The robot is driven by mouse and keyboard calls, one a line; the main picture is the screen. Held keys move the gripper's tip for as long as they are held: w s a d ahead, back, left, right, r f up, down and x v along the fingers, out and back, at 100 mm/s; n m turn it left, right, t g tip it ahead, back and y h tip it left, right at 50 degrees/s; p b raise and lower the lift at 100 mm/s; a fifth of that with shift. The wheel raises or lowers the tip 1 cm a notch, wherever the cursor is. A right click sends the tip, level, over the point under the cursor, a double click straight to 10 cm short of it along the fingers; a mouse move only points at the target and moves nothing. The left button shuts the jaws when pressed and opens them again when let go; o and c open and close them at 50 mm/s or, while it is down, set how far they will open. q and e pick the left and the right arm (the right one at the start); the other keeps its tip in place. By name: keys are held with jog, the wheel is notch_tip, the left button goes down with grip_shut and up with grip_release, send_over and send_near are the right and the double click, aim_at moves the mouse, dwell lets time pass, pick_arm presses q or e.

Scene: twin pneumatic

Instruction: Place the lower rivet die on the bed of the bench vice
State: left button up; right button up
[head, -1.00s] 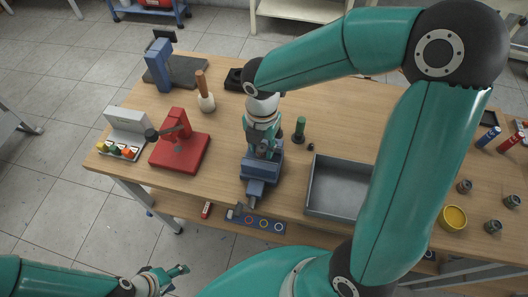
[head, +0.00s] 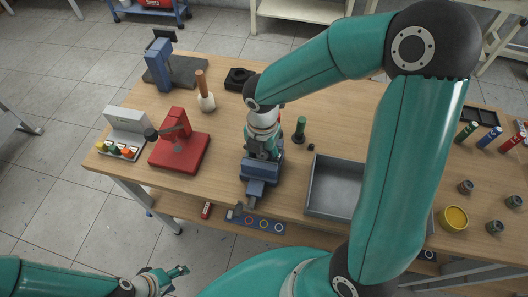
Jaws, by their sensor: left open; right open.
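The blue bench vice (head: 262,172) stands at the front edge of the wooden table. My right gripper (head: 263,155) is just above the vice, pointing down, and hides much of its bed. Its fingers are small and dark here, but they look open. I cannot make out the lower rivet die for certain; it may be hidden behind the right gripper. A small dark round piece (head: 311,147) lies on the table right of the vice. My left gripper (head: 178,271) is open and empty, low at the left, away from the table.
A green-handled tool (head: 299,130) stands just right of the vice. A grey tray (head: 332,187) lies further right. A red press (head: 180,150) and a mallet (head: 204,92) are to the left. A black block (head: 238,78) is behind. My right arm covers much of the table's right side.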

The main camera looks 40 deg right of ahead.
aim_at(262, 156)
jog(key=shift+r, duration=0.2)
notch_tip(262, 156, up, 12)
jog(key=p, duration=0.1)
dwell(0.3)
dwell(0.4)
